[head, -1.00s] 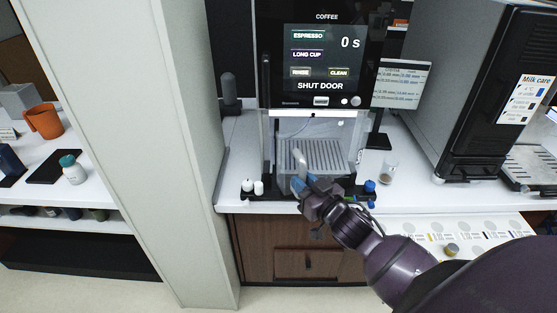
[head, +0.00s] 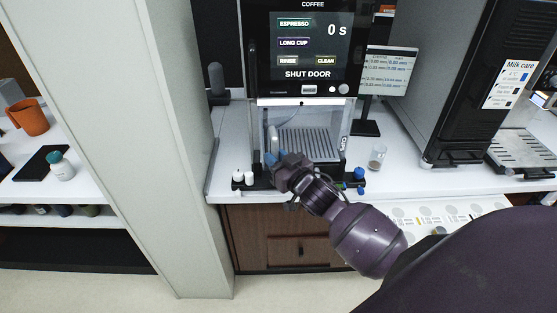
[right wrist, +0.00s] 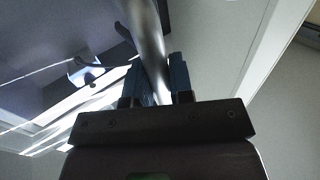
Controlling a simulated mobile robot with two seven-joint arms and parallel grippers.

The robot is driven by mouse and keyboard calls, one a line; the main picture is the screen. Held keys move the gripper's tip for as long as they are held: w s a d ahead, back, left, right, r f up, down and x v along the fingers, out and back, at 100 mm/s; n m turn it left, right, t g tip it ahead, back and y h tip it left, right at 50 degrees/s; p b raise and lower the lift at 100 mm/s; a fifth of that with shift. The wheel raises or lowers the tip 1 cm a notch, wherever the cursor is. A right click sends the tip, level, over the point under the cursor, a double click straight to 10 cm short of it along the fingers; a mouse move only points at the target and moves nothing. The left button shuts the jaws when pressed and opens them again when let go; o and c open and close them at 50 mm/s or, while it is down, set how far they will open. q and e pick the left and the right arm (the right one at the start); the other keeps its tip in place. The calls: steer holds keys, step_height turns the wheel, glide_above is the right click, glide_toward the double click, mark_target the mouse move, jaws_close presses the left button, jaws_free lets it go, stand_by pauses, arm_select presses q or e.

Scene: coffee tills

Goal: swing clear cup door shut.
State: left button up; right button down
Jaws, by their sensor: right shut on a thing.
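The coffee machine (head: 254,75) stands on the counter, and its screen (head: 305,42) reads "SHUT DOOR". The clear cup door (head: 318,146) is at the front of the cup bay, but it is hard to tell from the bay's clear walls. Its upright grey handle (head: 273,137) stands toward the left of the bay. My right gripper (head: 275,159) is shut on the handle. In the right wrist view, both fingers (right wrist: 160,82) stand either side of the shiny bar (right wrist: 149,38). I cannot tell whether a gap is left at the door. My left gripper is not in view.
Small white bottles (head: 244,177) and blue-capped ones (head: 358,174) flank the machine's base. A small glass (head: 377,157) stands to the right, before a large black machine (head: 466,95). A pale wall panel (head: 165,130) closes off the left side.

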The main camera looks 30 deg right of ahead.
mark_target(267, 148)
steer(key=shift+r, duration=0.2)
steer(key=shift+w+d, duration=0.15)
steer(key=shift+w, duration=2.1)
steer(key=c, duration=0.9)
jaws_free()
steer(key=shift+f, duration=0.1)
steer(key=s, duration=1)
steer(key=shift+s+d, duration=0.35)
steer(key=shift+s, duration=0.05)
steer(key=shift+n, duration=0.3)
steer(key=s+a+f+g, duration=0.1)
steer(key=s+f+g, duration=0.1)
steer(key=s+f, duration=0.3)
steer(key=s+a+f+g, duration=0.2)
steer(key=s+f, duration=0.4)
steer(key=f, duration=0.2)
steer(key=s+a+f+g+h, duration=0.1)
steer(key=s+a+f+g, duration=0.1)
steer(key=s+f, duration=0.4)
steer(key=shift+s+a+f, duration=0.1)
steer(key=shift+s+f, duration=0.05)
steer(key=shift+f, duration=0.1)
